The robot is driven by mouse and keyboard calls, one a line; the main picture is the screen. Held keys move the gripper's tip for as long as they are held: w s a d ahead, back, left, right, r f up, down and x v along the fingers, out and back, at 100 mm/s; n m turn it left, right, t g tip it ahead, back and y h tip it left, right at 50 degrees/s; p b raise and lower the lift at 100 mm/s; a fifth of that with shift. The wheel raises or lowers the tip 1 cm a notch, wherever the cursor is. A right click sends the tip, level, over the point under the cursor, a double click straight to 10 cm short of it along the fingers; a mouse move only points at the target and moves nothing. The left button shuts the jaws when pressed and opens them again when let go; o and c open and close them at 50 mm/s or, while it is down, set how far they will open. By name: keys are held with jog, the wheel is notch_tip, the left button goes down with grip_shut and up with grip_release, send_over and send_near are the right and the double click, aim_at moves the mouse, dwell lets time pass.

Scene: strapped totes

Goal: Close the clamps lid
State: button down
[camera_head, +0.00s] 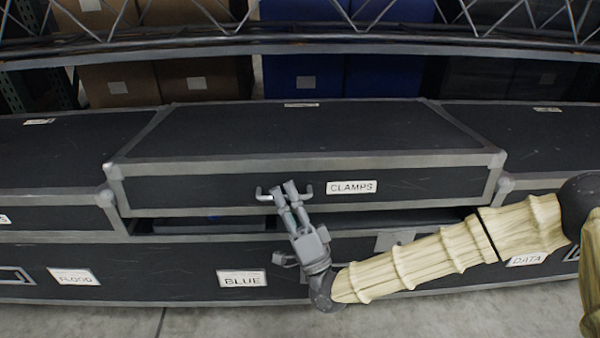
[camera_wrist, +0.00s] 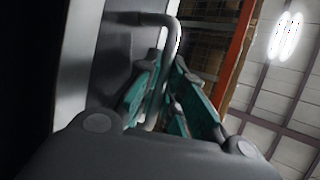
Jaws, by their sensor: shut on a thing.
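The clamps lid (camera_head: 290,132) is a black case lid with grey metal edges and a white CLAMPS label (camera_head: 351,187) on its front. It sits raised above the case below, with a dark gap (camera_head: 390,217) along its lower front edge. A grey bar handle (camera_head: 265,194) stands out from the lid's front. My gripper (camera_head: 291,191) is shut on this handle near its middle. In the wrist view, my gripper's teal-padded fingers (camera_wrist: 158,100) close around the bent handle bar (camera_wrist: 172,45). The fingers hide part of the handle in the head view.
Black cases flank the lid at left (camera_head: 50,155) and right (camera_head: 545,140). Lower cases carry FLOOD (camera_head: 74,277), BLUE (camera_head: 241,278) and DATA labels. A metal truss shelf (camera_head: 300,45) with boxes runs behind and above. Grey floor (camera_head: 430,315) shows in front.

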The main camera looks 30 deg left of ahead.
notch_tip(320, 180, down, 8)
jog(key=s+d+b, duration=0.1)
jog(key=b, duration=0.1)
jog(key=shift+s, duration=0.3)
jog(key=c, duration=1.8)
grip_release()
jog(key=shift+f, duration=0.1)
jog(key=shift+w+r, duration=0.1)
jog(key=shift+r, duration=0.1)
jog(key=v, duration=1.2)
jog(key=shift+f, duration=0.1)
